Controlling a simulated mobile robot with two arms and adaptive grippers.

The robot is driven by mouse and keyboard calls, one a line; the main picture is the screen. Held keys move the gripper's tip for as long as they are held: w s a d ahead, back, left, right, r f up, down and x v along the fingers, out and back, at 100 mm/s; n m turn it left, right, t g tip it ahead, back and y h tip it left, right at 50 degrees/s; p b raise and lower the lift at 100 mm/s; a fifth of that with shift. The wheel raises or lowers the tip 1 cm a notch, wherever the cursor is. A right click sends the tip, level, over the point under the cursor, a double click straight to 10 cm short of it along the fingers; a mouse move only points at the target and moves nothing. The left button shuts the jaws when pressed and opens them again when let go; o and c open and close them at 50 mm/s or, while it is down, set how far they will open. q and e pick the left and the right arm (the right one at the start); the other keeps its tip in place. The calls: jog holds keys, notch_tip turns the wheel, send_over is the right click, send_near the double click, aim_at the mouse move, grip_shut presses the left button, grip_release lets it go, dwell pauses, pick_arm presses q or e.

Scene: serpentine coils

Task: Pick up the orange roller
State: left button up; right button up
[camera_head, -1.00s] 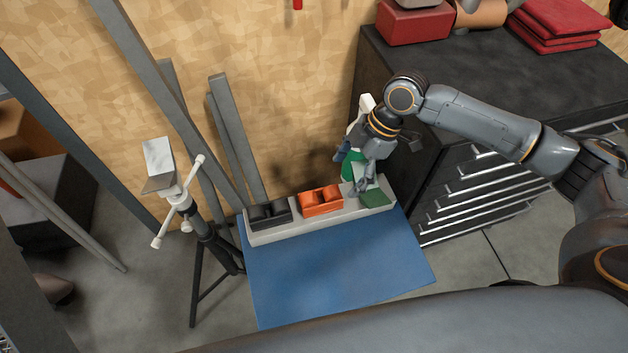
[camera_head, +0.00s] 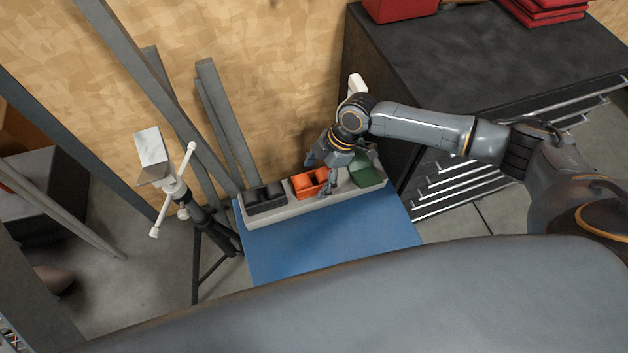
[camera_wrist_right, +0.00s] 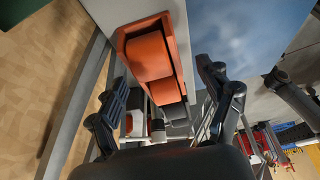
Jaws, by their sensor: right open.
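The orange roller (camera_wrist_right: 151,57) lies in an orange holder (camera_head: 301,188), which stands on a pale strip (camera_head: 292,208) between a black holder (camera_head: 265,198) and a green one (camera_head: 366,170). My right gripper (camera_head: 323,178) is over the right part of the orange holder and hides some of it. In the right wrist view my gripper (camera_wrist_right: 165,98) is open, its fingers on either side of the near end of the orange holder, with nothing gripped. Whether the fingers touch the holder cannot be told. My left gripper is not in view.
A blue mat (camera_head: 330,238) lies clear in front of the strip. A tripod stand (camera_head: 185,200) is to the left, and grey beams (camera_head: 226,120) lean on the wall behind. A dark drawer cabinet (camera_head: 470,70) stands to the right.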

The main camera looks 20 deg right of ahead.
jog(key=shift+x, duration=1.1)
grip_shut()
jog(key=shift+w+r, duration=0.1)
jog(key=shift+r, duration=0.05)
